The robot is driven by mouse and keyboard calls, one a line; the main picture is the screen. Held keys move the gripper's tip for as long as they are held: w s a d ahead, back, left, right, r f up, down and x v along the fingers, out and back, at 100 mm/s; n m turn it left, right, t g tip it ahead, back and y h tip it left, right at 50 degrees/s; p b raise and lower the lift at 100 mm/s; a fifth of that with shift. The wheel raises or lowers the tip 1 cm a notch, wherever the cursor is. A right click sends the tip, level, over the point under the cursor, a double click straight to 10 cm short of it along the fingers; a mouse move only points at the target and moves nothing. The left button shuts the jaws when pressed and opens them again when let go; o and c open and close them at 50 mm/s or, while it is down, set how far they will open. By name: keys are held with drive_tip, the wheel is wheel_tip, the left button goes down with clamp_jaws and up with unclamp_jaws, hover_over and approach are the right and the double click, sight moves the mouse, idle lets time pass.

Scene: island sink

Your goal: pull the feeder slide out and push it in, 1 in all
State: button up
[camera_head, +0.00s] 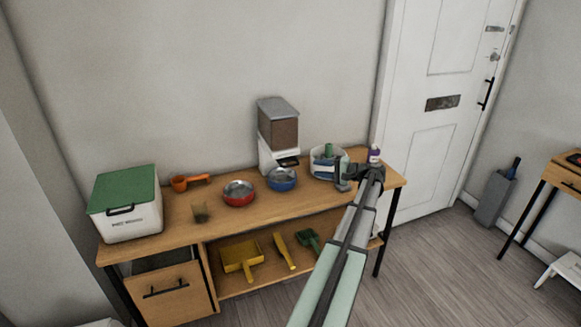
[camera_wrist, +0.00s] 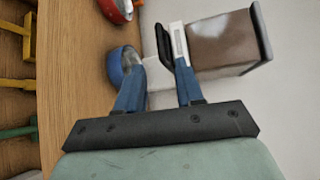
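The feeder (camera_head: 278,130) stands at the back of the wooden table against the wall, with a brown-filled hopper, a grey lid and a white base. Its dark slide (camera_head: 288,161) is low on the front, above the blue bowl (camera_head: 282,179). My gripper (camera_head: 342,178) is to the right of the feeder, in front of the white tub. In the wrist view, turned sideways, my gripper's two blue fingers (camera_wrist: 160,68) are apart with nothing between them. The black slide (camera_wrist: 164,45) shows just beyond the fingertips, and the hopper (camera_wrist: 225,45) is to the right. How far the slide is out I cannot tell.
A white tub (camera_head: 326,165) with items and a purple bottle (camera_head: 374,153) stand right. A yellow dustpan (camera_head: 241,258) lies on the lower shelf.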

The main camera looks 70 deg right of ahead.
sight(291, 165)
drive_tip(key=w, duration=0.4)
drive_tip(key=w+f, duration=0.1)
drive_tip(key=w, duration=0.7)
drive_tip(key=shift+w+f, duration=0.3)
drive_tip(key=shift+f, duration=0.1)
clamp_jaws()
